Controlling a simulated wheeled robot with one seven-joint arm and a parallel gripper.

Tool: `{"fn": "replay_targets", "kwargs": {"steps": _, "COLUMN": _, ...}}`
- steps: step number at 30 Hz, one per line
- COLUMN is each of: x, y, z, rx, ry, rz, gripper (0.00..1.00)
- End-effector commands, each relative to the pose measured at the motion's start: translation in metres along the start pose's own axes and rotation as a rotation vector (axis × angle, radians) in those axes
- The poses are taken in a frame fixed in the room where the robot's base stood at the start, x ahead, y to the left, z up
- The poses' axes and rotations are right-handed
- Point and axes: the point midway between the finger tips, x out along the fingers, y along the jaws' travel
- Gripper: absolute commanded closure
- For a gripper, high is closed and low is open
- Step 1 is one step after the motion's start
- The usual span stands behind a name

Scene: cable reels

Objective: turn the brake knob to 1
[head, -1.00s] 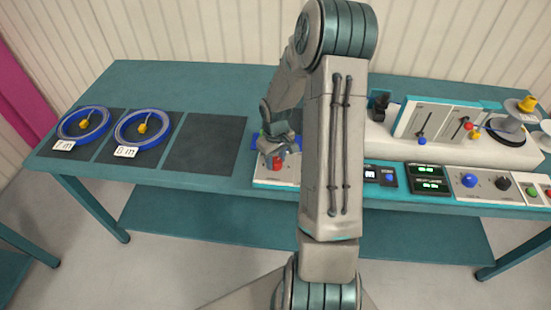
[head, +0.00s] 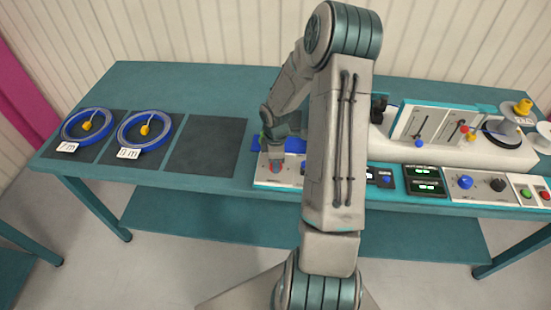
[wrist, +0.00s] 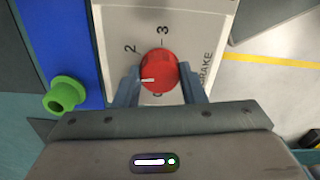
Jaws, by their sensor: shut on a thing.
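The brake knob (wrist: 160,68) is a round red knob with a white pointer line, on a white panel lettered BRAKE. In the wrist view the pointer aims left, slightly downward. The marks 3 and 2 show above and upper left of the knob; a mark shows partly below it, and the dial's left side is covered by a finger. My gripper (wrist: 160,86) is shut on the knob, one finger on each side. In the head view my gripper (head: 277,158) reaches down onto the red knob (head: 276,168), which is mostly hidden.
A blue part (wrist: 62,45) with a green knob (wrist: 65,94) lies left of the panel. In the head view, two blue reels (head: 87,125) lie on dark mats at the left, beside an empty mat (head: 205,146). Sliders, displays and other knobs stand to the right.

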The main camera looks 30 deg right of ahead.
Motion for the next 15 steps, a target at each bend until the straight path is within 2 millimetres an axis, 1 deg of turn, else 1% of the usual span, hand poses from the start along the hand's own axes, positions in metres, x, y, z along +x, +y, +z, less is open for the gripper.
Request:
{"fn": "replay_targets", "kwargs": {"steps": 1, "x": -0.0032, "y": 0.0014, "z": -0.0006, "rx": -0.039, "ry": 0.002, "rz": 0.004, "gripper": 0.86}}
{"fn": "replay_targets", "kwargs": {"steps": 6, "x": -0.0029, "y": 0.0015, "z": -0.0008, "rx": -0.169, "ry": 0.002, "rz": 0.005, "gripper": 0.86}}
{"fn": "replay_targets", "kwargs": {"steps": 15, "x": -0.0024, "y": 0.0018, "z": -0.0011, "rx": -0.316, "ry": 0.001, "rz": 0.006, "gripper": 0.86}}
